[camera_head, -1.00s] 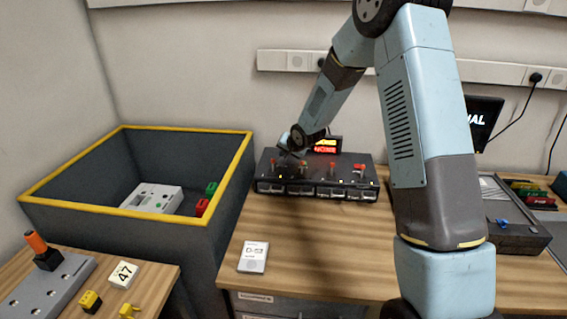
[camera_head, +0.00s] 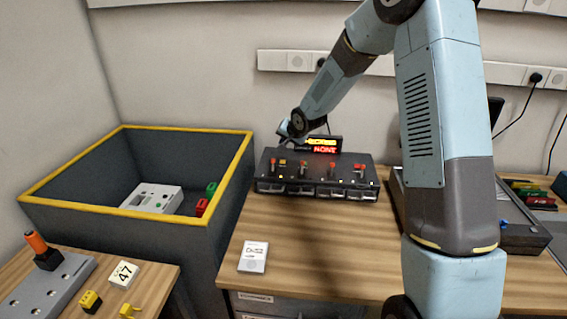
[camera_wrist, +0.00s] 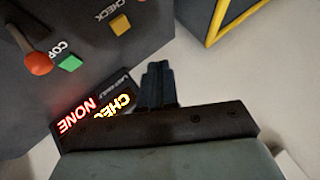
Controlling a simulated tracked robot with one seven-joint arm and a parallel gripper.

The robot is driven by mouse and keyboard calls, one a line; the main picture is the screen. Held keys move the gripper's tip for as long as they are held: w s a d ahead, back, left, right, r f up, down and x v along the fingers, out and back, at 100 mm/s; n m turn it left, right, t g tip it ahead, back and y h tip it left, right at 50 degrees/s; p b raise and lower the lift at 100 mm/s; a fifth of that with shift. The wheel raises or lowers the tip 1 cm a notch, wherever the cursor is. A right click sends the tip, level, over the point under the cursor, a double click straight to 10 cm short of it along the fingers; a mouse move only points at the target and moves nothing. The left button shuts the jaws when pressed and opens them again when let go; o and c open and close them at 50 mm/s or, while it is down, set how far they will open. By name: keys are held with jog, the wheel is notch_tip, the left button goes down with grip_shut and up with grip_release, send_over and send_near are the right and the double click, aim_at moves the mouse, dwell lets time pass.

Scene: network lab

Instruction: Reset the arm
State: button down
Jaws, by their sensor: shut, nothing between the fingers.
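My arm reaches from the right side of the head view over the back of the black switch box. My gripper (camera_wrist: 158,85) shows in the wrist view with its dark fingers together and nothing between them. In the head view the wrist is above the box's back left corner, and the fingertips are too small to make out. The switch box (camera_head: 318,170) stands on the wooden bench and carries several red-knobbed levers. Its small display (camera_head: 322,145) behind it shows a yellow line and the red word NONE. The display also shows in the wrist view (camera_wrist: 85,112), beside the fingers.
A dark bin with a yellow rim (camera_head: 140,210) stands left of the bench, holding a white device (camera_head: 152,197) and red and green blocks. A white card (camera_head: 253,257) lies on the bench front. A dark case (camera_head: 515,235) is at right, partly behind my arm.

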dwell(0.3)
jog(key=s+d+r+n+h, duration=0.1)
jog(key=s+d+r+h, duration=0.1)
jog(key=s+d+r, duration=0.55)
jog(key=s+d+r+n+h, duration=0.15)
jog(key=s+d+r, duration=0.25)
jog(key=s+r, duration=0.6)
jog(key=s+d+r+g, duration=0.1)
jog(key=s+d, duration=0.1)
jog(key=s, duration=0.7)
jog(key=s+d+r+n+g, duration=0.1)
jog(key=s+r, duration=0.1)
jog(key=s, duration=0.8)
jog(key=s+d+r, duration=0.1)
jog(key=s+d, duration=0.1)
jog(key=s, duration=0.8)
jog(key=shift+d+r+g, duration=0.25)
jog(key=shift+d+g, duration=0.1)
jog(key=shift+g, duration=0.05)
